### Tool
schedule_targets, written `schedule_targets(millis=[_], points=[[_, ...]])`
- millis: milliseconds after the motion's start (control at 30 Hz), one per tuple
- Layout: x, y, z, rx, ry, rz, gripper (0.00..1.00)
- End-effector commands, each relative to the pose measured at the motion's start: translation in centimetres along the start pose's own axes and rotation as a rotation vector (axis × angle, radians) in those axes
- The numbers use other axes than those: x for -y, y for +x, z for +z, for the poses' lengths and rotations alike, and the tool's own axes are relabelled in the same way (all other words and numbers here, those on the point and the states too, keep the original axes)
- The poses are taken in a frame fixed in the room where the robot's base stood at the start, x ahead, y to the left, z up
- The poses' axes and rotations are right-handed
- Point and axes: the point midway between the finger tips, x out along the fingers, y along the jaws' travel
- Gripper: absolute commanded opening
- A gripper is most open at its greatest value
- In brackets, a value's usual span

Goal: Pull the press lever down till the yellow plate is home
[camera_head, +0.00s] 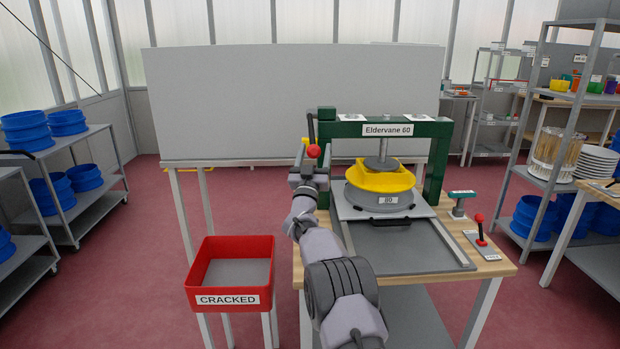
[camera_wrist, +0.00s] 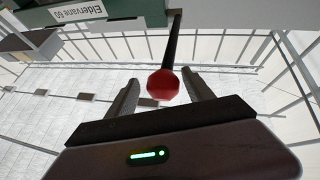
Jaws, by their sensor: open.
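The press lever is a dark rod with a red knob (camera_head: 313,151) at the left post of the green press frame (camera_head: 433,165) labelled "Eldervane 60". The red knob also shows in the wrist view (camera_wrist: 163,84), between the finger tips. My gripper (camera_wrist: 160,96) is open, with one finger on each side of the knob; I cannot tell whether either touches it. In the head view my arm hides part of the left post.
A red bin (camera_head: 231,311) labelled "CRACKED" stands left of the wooden press table (camera_head: 488,262). A small red-knobbed lever (camera_head: 480,228) and a green-topped handle (camera_head: 461,201) are on the table's right. Shelves with blue tubs (camera_head: 62,124) stand left; a large grey panel (camera_head: 240,100) is behind.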

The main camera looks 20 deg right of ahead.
Motion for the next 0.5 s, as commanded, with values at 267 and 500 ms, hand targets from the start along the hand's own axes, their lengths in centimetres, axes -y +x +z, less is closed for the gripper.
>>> schedule_targets(millis=[267, 500], points=[[0.1, -5.5, -0.3, 0.002, -0.002, -0.004, 0.60], [0.0, -12.6, -0.2, 0.001, -0.002, -0.004, 0.60]])
